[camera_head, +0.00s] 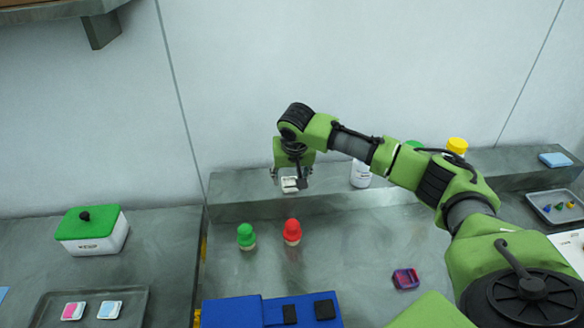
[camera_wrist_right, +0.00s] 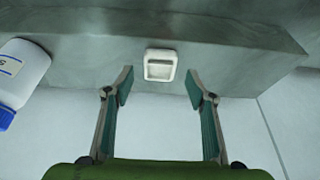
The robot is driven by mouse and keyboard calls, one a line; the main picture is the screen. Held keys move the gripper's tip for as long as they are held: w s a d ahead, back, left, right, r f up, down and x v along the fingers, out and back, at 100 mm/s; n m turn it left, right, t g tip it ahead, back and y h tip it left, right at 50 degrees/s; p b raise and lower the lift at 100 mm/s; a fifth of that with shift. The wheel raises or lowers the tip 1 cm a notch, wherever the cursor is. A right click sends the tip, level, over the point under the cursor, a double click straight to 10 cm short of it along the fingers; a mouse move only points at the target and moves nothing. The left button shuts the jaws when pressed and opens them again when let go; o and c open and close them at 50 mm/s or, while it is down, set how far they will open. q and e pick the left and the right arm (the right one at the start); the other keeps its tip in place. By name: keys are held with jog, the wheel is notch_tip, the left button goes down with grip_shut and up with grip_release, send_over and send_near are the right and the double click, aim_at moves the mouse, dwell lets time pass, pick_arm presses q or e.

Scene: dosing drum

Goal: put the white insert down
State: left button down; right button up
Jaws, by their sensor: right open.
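The white insert (camera_head: 289,184) is a small square piece with a raised rim and a hollow middle. It rests on the raised grey ledge at the back, and in the right wrist view the insert (camera_wrist_right: 160,65) lies flat on that surface. My right gripper (camera_head: 288,177) is at the ledge by the insert, with its fingers pointing down. In the right wrist view its open fingers (camera_wrist_right: 160,86) stand to either side, clear of the insert, with nothing between them. My left gripper is not in view.
A white bottle (camera_wrist_right: 22,72) with a blue cap stands beside the right gripper. Green (camera_head: 246,237) and red (camera_head: 292,232) knobbed pieces stand before the ledge (camera_head: 240,205).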

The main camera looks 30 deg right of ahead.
jog(key=b+v, duration=0.1)
jog(key=v, duration=0.7)
jog(key=shift+r, duration=0.35)
jog(key=shift+s, duration=0.15)
